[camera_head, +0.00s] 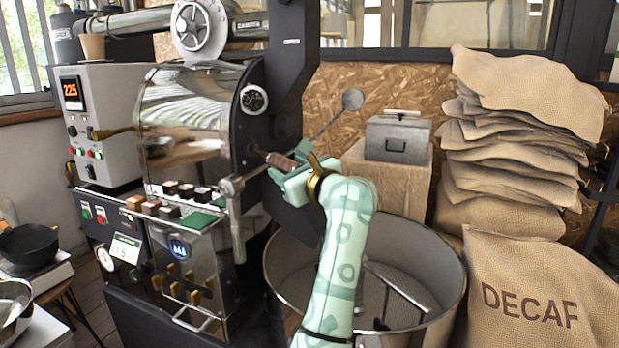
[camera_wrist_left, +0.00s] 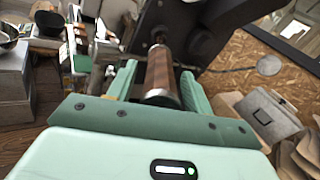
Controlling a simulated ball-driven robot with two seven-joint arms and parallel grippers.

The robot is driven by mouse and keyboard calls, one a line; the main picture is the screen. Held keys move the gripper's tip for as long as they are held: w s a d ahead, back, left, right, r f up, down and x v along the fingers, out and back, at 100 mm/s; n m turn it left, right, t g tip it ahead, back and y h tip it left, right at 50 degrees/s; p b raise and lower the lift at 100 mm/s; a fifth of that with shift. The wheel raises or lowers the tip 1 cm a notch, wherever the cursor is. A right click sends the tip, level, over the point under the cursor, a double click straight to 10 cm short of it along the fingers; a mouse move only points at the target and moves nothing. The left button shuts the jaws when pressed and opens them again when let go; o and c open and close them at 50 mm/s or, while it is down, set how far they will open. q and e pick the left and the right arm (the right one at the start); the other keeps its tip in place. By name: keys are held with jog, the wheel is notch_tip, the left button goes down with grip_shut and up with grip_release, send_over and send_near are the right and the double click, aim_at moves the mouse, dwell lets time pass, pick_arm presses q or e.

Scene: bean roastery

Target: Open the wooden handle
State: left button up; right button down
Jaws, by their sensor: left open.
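The wooden handle (camera_head: 279,161) is a short brown cylinder sticking out from the front of the black and steel roaster. In the left wrist view the handle (camera_wrist_left: 160,72) has a reddish-brown grip with a metal end cap facing the camera. My left gripper (camera_head: 287,171), pale green, is at the handle. Its two fingers are open, one on each side of the handle in the wrist view. I cannot tell whether either finger touches it. My right gripper is not in view.
The roaster (camera_head: 195,110) stands at left, with a metal lever (camera_head: 235,205) hanging close beside my gripper. A round cooling bin (camera_head: 445,262) lies below my arm. A grey metal box (camera_head: 398,139) sits behind it. Sacks (camera_head: 530,290) fill the right side.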

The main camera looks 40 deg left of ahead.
pick_arm(q)
jog(key=p+v, duration=0.3)
jog(key=v, duration=1.2)
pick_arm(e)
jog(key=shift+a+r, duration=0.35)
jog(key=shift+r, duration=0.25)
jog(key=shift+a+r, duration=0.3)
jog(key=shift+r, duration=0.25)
pick_arm(q)
jog(key=shift+s+d, duration=0.1)
jog(key=shift+s, duration=0.05)
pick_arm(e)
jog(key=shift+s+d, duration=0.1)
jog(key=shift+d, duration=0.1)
